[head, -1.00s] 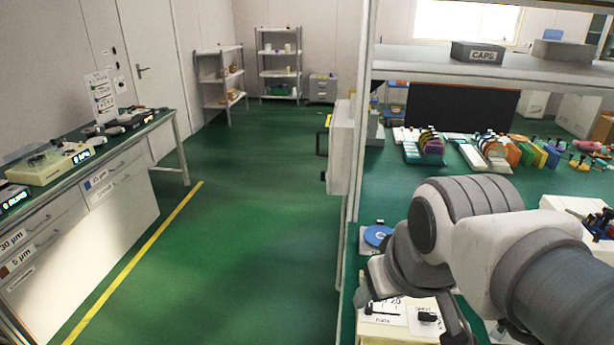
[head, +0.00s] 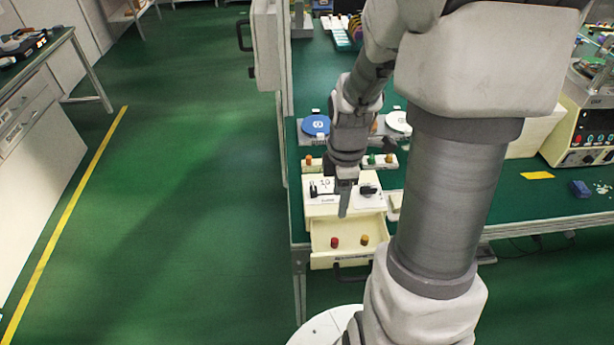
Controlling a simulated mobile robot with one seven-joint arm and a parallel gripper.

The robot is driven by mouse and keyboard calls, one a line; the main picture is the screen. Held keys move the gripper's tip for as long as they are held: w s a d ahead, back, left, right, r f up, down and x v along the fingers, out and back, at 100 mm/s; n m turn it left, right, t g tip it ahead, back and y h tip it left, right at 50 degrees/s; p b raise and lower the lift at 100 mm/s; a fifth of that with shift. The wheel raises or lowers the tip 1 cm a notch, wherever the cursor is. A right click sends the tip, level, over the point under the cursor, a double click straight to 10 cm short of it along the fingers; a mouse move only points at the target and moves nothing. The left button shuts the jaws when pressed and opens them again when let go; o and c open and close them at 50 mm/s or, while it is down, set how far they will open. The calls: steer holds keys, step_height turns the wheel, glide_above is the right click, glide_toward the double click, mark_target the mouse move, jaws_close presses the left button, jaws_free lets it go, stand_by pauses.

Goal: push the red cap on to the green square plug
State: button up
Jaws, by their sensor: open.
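A red cap (head: 335,242) stands in the open cream drawer (head: 330,264) at the front of the bench. A small green piece (head: 372,159), perhaps the green plug, stands on a white strip behind the drawer cabinet; its shape is too small to tell. My gripper (head: 344,207) points down above the back part of the drawer, open and empty. It is apart from the red cap, which is lower and nearer the drawer front. One finger hides most of the other.
A yellow-orange cap (head: 364,239) stands right of the red one. An orange piece (head: 309,160) is on the strip at left. A blue disc (head: 316,125) and a white disc (head: 399,121) lie behind. A control box (head: 588,125) stands at right. The floor at left is clear.

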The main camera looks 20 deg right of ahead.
steer(key=b, duration=0.2)
glide_above(335, 240)
steer(key=f, duration=1.2)
steer(key=shift+s+a, duration=0.15)
steer(key=shift+s, duration=0.05)
steer(key=shift+w+f, duration=0.2)
steer(key=shift+f, duration=2.65)
jaws_close()
